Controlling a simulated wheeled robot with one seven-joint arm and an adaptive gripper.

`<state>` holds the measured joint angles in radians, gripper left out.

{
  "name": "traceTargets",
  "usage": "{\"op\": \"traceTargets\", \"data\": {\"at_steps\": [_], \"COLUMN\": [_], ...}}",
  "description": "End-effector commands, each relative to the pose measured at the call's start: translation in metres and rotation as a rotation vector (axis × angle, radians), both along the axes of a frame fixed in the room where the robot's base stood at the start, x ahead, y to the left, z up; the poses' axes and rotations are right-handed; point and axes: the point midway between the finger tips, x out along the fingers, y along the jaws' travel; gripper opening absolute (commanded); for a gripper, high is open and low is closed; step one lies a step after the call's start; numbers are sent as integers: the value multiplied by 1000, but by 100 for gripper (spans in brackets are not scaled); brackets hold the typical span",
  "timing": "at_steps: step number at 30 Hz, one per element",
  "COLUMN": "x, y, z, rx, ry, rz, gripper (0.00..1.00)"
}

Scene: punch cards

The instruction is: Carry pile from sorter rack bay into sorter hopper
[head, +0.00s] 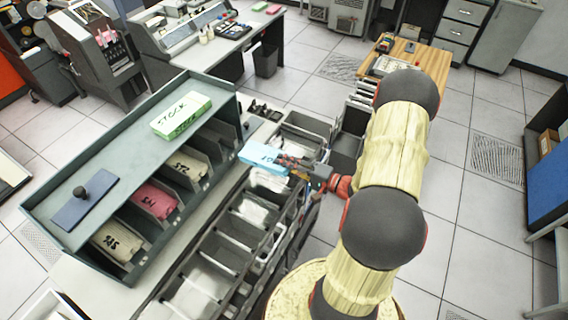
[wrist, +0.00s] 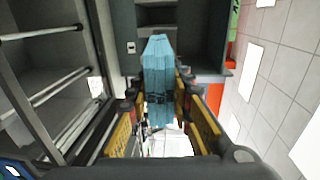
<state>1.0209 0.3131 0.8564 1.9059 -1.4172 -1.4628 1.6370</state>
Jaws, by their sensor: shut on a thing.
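A light-blue card pile (head: 262,157) with dark lettering is in my gripper (head: 288,163), just right of the grey-green rack (head: 85,165). In the wrist view the pile (wrist: 158,65) stands between the two yellow-padded fingers of my gripper (wrist: 158,92), which are shut on it. The pile looks held above the machine bed, though the gap under it is hard to judge. Rack bays hold a pink pile (head: 153,201) and tan piles (head: 118,239) (head: 187,166). I cannot tell which part is the hopper.
A row of open metal pockets (head: 205,278) runs along the sorter beside the rack. A green-and-white STOCK box (head: 181,115) and a dark blue plate with a knob (head: 86,200) lie on the rack top. A wooden desk (head: 428,70) stands behind.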

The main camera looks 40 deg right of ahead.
Motion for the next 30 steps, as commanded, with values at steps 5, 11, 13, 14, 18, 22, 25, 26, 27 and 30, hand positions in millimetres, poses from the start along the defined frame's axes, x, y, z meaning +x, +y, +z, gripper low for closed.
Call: {"op": "traceTargets", "data": {"at_steps": [5,11,13,14,18,22,25,26,27,30], "x": [0,1,1,1,1,1,1,1,1,0], "y": [0,0,0,0,0,-1,0,0,0,-2], "z": [0,-2,-2,-2,-1,1,1,1,1,1], "rx": [2,20,27,30,39,41,41,41,41,40], "ry": [-8,-54,-71,-78,-101,-106,-105,-105,-105,-106], "rz": [0,0,0,0,0,0,0,0,0,-1], "gripper": [0,0,0,0,0,0,0,0,0,0]}}
